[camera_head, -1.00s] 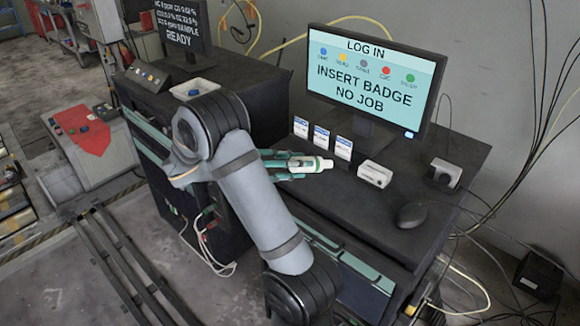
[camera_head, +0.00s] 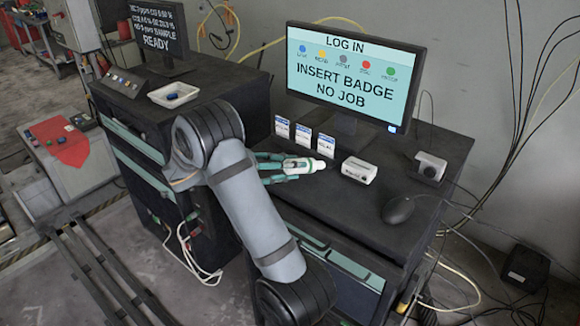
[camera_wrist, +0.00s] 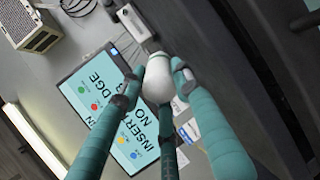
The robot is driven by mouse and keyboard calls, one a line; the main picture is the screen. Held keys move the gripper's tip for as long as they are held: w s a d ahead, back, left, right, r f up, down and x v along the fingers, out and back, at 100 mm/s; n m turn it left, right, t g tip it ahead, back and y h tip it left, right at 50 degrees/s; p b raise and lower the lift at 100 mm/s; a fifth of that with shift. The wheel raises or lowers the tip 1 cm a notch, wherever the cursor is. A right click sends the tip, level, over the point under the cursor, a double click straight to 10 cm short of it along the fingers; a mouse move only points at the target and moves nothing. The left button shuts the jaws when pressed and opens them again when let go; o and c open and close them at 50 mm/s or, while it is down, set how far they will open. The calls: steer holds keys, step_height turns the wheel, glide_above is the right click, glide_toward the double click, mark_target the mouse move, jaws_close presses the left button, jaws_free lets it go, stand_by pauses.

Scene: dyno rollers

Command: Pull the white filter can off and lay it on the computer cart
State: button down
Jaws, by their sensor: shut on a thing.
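The white filter can (camera_head: 303,165) lies sideways between the teal fingers of my gripper (camera_head: 290,167), with its white tip toward the right. My gripper is shut on it. In the wrist view the can (camera_wrist: 158,80) shows as a white rounded body between the fingertips of my gripper (camera_wrist: 158,88). The computer cart (camera_head: 430,205) has a dark top, and the can is over its left part, in front of the badge cards. I cannot tell whether the can touches the cart top.
On the cart stand a monitor (camera_head: 350,75), several badge cards (camera_head: 303,137), a white box (camera_head: 358,170), a mouse (camera_head: 398,209) and a small grey device (camera_head: 430,166). A white tray (camera_head: 173,95) sits on the neighbouring cabinet.

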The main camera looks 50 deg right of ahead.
steer(key=c, duration=1.2)
jaws_free()
steer(key=shift+a, duration=0.1)
steer(key=v, duration=1.2)
steer(key=shift+r, duration=0.1)
